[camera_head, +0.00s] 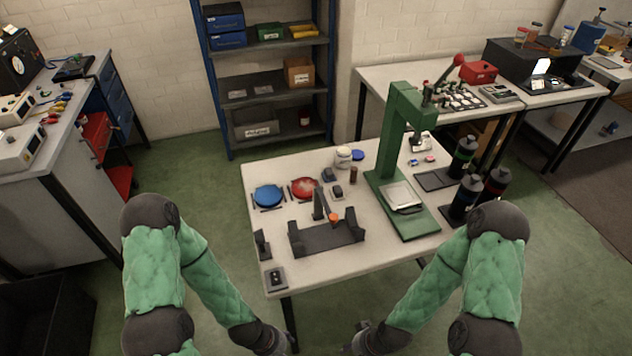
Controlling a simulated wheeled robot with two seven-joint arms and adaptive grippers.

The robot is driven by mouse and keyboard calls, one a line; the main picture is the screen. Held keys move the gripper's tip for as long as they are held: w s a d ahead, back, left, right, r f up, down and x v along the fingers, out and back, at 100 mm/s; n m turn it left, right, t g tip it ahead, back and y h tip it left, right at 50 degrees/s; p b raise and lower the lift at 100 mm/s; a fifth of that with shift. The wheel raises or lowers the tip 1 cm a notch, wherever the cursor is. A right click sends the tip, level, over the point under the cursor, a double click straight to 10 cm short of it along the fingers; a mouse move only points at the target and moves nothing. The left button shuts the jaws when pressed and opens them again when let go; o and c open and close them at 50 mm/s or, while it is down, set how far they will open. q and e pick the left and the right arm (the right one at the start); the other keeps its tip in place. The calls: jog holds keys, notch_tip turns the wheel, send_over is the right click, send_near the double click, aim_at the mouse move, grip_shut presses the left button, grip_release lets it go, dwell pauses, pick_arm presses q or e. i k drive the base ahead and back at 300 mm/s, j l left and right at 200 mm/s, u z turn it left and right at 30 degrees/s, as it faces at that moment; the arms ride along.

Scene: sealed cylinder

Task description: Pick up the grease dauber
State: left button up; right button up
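I cannot tell for sure which item is the grease dauber. On the white table (270,225), a white jar (343,158) with a pale lid and a small brown bottle (353,175) stand at the back, left of the green press (392,150). A small orange part (334,218) shows at the dark cradle (328,238) in front. My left gripper (275,343) and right gripper (358,345) are low at the bottom edge, in front of the table and apart from everything on it. Their fingers are too small and cut off to read.
A blue dish (267,195) and a red dish (304,187) lie at the table's left. Several black bottles (464,157) stand at its right. A dark control box (276,278) sits at the front left corner. The front right of the tabletop is mostly clear.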

aim_at(354, 169)
jog(key=i+l, duration=0.1)
jog(key=l, duration=0.3)
jog(key=i+l, duration=0.1)
jog(key=l, duration=0.35)
jog(key=i+l+u, duration=0.1)
jog(key=l, duration=0.3)
jog(key=i+l, duration=0.1)
jog(key=l, duration=0.3)
